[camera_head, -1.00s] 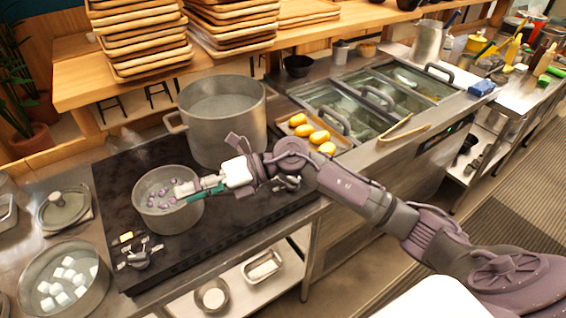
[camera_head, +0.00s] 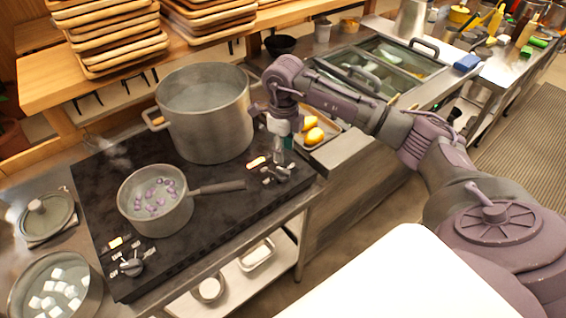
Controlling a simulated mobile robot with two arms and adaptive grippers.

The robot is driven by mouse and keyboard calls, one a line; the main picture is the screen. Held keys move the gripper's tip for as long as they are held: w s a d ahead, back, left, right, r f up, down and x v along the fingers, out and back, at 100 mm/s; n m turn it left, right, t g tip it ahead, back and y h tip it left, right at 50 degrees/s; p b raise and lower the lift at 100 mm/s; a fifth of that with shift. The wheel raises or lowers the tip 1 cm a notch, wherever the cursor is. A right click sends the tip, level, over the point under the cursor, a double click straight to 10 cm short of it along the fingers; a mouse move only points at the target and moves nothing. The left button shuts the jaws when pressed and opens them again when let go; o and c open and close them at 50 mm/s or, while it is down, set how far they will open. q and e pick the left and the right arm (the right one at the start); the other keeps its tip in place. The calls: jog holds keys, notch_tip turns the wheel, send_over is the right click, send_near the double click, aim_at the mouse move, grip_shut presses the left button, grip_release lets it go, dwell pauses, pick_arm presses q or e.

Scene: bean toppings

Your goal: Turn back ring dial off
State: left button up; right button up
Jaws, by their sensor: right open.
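A dark stove top (camera_head: 95,200) has two dials on its front edge. One dial (camera_head: 276,175) is at the right end, on the side of the large grey pot (camera_head: 208,115). The other dial (camera_head: 131,266) is at the left end, near the saucepan (camera_head: 155,222). My right gripper (camera_head: 280,158) points down just above the right-end dial, open and empty. I cannot tell whether its fingers touch the dial. My left gripper is not in view.
The saucepan holds purple pieces, and its handle (camera_head: 218,187) reaches right, close to the right-end dial. A tray of yellow items (camera_head: 318,135) stands beyond my gripper. A bowl of white cubes (camera_head: 20,290) is at the lower left.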

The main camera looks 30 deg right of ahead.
aim_at(283, 170)
notch_tip(283, 170, down, 6)
jog(key=shift+f+p, duration=0.1)
jog(key=shift+p, duration=0.6)
jog(key=shift+f, duration=0.65)
grip_shut()
